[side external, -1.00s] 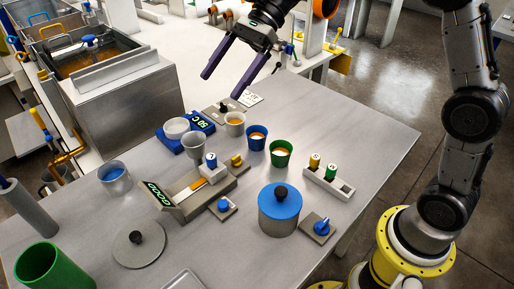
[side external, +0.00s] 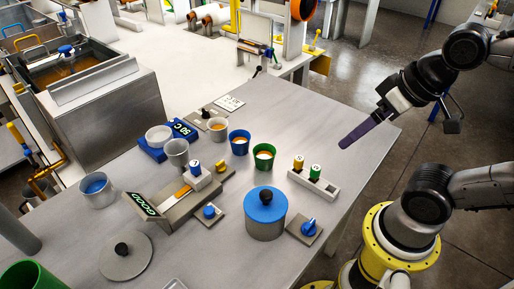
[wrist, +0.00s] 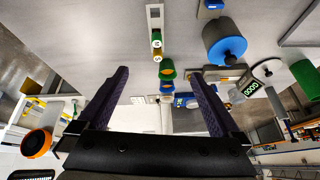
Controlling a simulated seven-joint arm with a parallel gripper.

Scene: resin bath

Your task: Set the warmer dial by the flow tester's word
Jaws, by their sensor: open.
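The flow tester (side external: 185,203) is a grey sloped trough with an orange streak, and its green display (side external: 143,203) appears to read GOOD. The blue warmer (side external: 153,152) carries a pale bowl and a display (side external: 182,128) that looks like 50 C. A blue dial (side external: 309,226) sits on a grey plate beside the blue-lidded pot (side external: 265,224). A second blue knob (side external: 209,210) is on a plate by the tester, and a black knob (side external: 204,112) is behind the warmer. I cannot tell which belongs to the warmer. My gripper (side external: 350,140) is open and empty, over the table's right side; its spread fingers show in the wrist view (wrist: 160,74).
Blue cup (side external: 239,143), green cup (side external: 263,156), and grey cups (side external: 217,129) stand mid-table. A white rack (side external: 314,184) holds yellow- and green-capped vials. A grey lid (side external: 125,256) and green container (side external: 28,276) are in front. The back-right tabletop is clear.

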